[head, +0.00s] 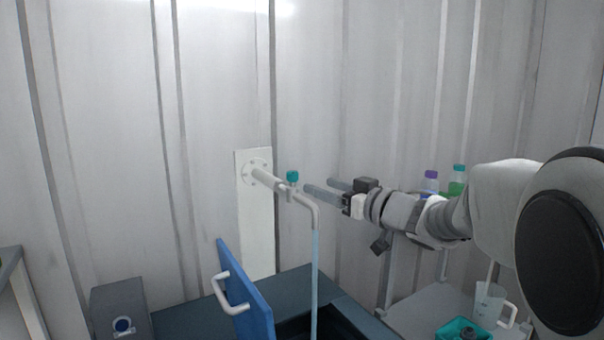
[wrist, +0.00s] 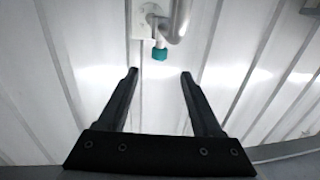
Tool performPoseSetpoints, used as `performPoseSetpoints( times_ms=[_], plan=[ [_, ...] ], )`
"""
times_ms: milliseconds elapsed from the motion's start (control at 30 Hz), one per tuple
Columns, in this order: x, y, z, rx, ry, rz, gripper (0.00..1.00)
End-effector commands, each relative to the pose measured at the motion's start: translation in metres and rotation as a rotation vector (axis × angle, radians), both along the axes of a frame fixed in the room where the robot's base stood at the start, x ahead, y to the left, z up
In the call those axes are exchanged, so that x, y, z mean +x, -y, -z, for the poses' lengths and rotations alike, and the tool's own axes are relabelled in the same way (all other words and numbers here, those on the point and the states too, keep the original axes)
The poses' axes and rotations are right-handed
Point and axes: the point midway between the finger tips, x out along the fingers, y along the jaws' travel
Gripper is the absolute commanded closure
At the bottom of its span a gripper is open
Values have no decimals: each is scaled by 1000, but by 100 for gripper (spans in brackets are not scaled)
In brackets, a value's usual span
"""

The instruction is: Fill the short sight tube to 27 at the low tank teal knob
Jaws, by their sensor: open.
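The teal knob (head: 292,177) sits on top of a pale wall tap (head: 270,182), whose spout bends downward. A pale blue vertical column (head: 316,265), which looks like running water, drops from the spout into a dark basin. My gripper (head: 318,187) is open and empty, just right of the knob, with its fingers pointing at it. In the wrist view, the knob (wrist: 159,54) shows just beyond the gap between the fingertips (wrist: 159,73), apart from both. I cannot make out a short sight tube or any scale in either view.
A blue panel with a white handle (head: 247,290) stands open left of the basin. A grey box (head: 121,310) is at lower left. At right, a clear jug (head: 489,304) and a teal tray (head: 449,328) stand on a bench, with capped bottles (head: 456,180) behind my arm.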

Motion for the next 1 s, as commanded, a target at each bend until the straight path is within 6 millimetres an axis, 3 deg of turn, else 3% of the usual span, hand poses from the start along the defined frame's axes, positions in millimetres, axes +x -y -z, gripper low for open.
performPoseSetpoints(
  times_ms=[300, 500, 1000],
  plan=[
    [52, -48, -1, -2, 1, -1, 33],
    [74, -68, -1, -2, 2, 1, 33],
    [85, -77, -1, 0, 1, 2, 35]
  ],
)
